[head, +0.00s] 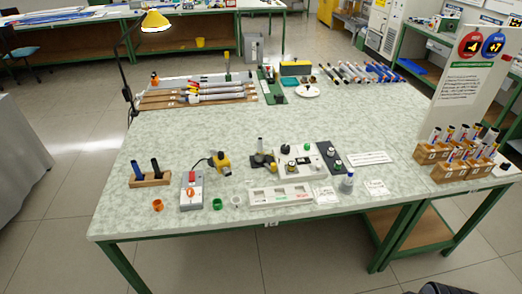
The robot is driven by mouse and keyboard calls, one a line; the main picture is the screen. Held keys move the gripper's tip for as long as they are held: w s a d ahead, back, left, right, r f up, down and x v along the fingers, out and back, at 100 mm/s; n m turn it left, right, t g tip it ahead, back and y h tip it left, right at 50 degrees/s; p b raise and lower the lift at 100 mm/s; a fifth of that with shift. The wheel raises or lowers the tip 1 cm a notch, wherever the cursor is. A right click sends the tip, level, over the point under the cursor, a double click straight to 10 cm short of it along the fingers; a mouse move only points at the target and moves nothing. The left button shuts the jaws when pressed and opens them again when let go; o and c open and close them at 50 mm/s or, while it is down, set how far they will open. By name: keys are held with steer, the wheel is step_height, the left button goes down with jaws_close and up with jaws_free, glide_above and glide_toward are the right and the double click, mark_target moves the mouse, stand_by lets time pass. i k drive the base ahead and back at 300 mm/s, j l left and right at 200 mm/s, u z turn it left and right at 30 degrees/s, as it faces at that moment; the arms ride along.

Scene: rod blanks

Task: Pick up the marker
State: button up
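Several marker-like things show, and I cannot tell which one is the marker of the task. A blue one (138,172) and a black one (156,168) stand upright in a small wooden block (151,182) at the front left of the table. Several more markers (449,134) stand in wooden holders (430,153) at the right. A row of pen-like rods (350,72) lies at the back right. Larger marker-like rods (220,90) lie on a wooden rack at the back left. My gripper is not in view.
The pale green table (300,117) has a clear middle strip. Along its front are a grey box with a red button (191,190), a yellow-topped device (221,163), a white tray (281,195) and a small bottle (347,183). A sign panel (468,75) and a yellow lamp (155,21) rise at the sides.

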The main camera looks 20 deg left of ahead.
mark_target(351, 171)
steer(key=i+l+u, duration=0.15)
steer(key=i, duration=0.3)
steer(key=i+l+u, duration=0.15)
steer(key=i+l, duration=0.2)
steer(key=i+l+u, duration=0.15)
steer(key=i+l, duration=0.2)
steer(key=i, duration=0.2)
